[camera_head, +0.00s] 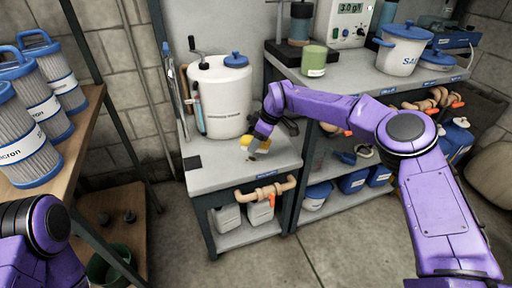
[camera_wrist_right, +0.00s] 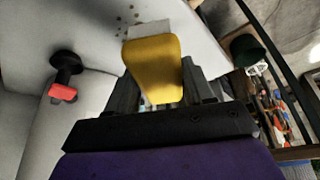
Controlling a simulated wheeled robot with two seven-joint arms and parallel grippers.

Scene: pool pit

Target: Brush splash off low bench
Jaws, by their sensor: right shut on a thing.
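The low bench (camera_head: 215,175) has a pale grey top. My right gripper (camera_head: 256,147) is over its right part, shut on a brush with a yellow handle (camera_head: 243,142). In the right wrist view the yellow brush (camera_wrist_right: 155,65) sticks out between the fingers (camera_wrist_right: 160,95), with a pale grey end (camera_wrist_right: 150,31) at or close to the bench top; I cannot tell if it touches. Small dark spots of splash (camera_wrist_right: 127,18) lie just beyond that end. In the head view the splash is mostly hidden by the gripper. My left gripper is out of view.
A white tank (camera_head: 220,95) with a blue cap stands at the back of the low bench. A higher bench (camera_head: 350,80) with a white tub (camera_head: 402,50) and green cup (camera_head: 314,60) is to the right. A shelf of filter cartridges (camera_head: 38,110) is at left.

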